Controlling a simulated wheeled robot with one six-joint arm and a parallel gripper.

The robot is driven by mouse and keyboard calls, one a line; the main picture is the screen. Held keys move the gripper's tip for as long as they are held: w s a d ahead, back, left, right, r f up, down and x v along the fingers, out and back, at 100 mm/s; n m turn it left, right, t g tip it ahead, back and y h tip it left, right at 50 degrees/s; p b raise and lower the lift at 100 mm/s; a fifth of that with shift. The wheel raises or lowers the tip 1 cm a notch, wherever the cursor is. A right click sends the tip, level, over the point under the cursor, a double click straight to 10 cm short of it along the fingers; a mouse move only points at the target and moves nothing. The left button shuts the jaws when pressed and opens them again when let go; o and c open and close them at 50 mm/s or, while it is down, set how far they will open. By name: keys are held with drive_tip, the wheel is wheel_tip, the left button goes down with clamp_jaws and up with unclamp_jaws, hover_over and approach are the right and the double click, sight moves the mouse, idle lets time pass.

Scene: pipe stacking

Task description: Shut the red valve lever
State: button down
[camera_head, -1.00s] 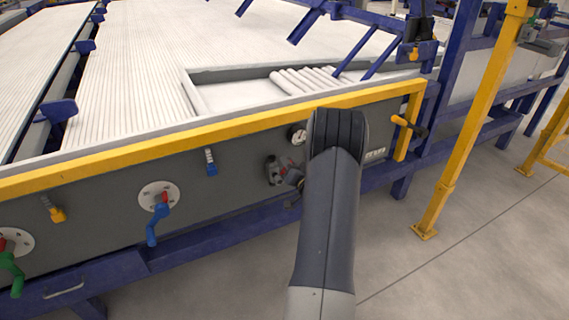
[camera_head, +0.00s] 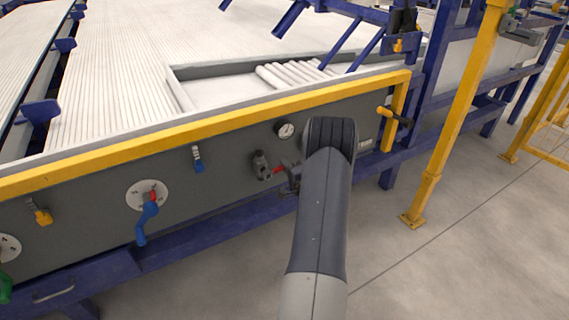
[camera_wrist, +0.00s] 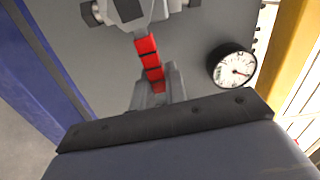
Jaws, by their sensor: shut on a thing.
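The red valve lever (camera_head: 279,170) sticks out to the right from a grey valve body (camera_head: 261,165) on the dark panel in the head view. In the wrist view the red lever (camera_wrist: 149,57) runs from the valve body (camera_wrist: 130,10) down between my fingers. My gripper (camera_head: 290,172) is shut on the lever's outer end, which the fingers partly hide. The gripper also shows in the wrist view (camera_wrist: 158,84). My arm covers the panel to the right of the valve in the head view.
A round gauge (camera_head: 285,130) sits above the valve, close beside the gripper in the wrist view (camera_wrist: 232,66). A blue lever (camera_head: 148,217) and a small blue handle (camera_head: 198,160) are to the left. A yellow rail (camera_head: 210,132) runs above the panel.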

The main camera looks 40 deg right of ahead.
drive_tip(key=shift+f+m, duration=0.5)
drive_tip(key=shift+m, duration=0.3)
drive_tip(key=c, duration=1.4)
unclamp_jaws()
drive_tip(key=shift+c, duration=0.2)
drive_tip(key=p+v, duration=0.1)
drive_tip(key=v, duration=1)
drive_tip(key=shift+p, duration=0.3)
drive_tip(key=shift+w+d+f, duration=0.1)
drive_tip(key=shift+w, duration=0.05)
